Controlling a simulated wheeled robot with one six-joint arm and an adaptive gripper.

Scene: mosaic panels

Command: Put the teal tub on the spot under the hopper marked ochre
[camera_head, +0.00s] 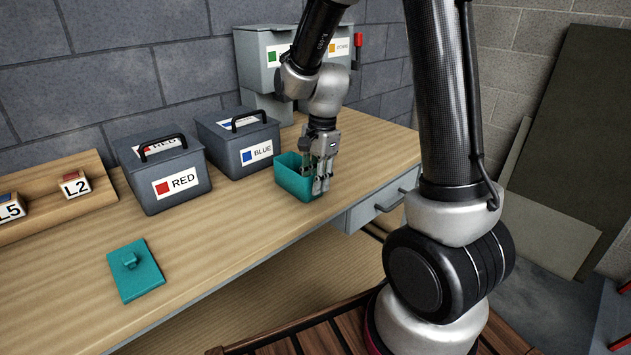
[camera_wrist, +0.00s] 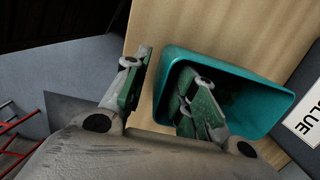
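The teal tub (camera_head: 291,182) stands open on the workbench, right of the BLUE box. It also shows in the wrist view (camera_wrist: 262,103), and looks empty apart from my finger. My gripper (camera_head: 321,186) is over the tub's right side, pointing down. In the wrist view my gripper (camera_wrist: 165,95) is open across one tub wall: one finger is inside, the other outside with a gap to the wall. A grey hopper unit (camera_head: 262,52) on the back wall carries a green label and an ochre-yellow label (camera_head: 339,47). My arm hides part of it and the bench below.
A teal lid (camera_head: 134,270) lies at the bench's front left. Grey boxes marked RED (camera_head: 163,174) and BLUE (camera_head: 238,143) stand behind. A wooden rack (camera_head: 45,205) with labelled blocks is at far left. The bench right of my gripper (camera_head: 375,150) looks clear.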

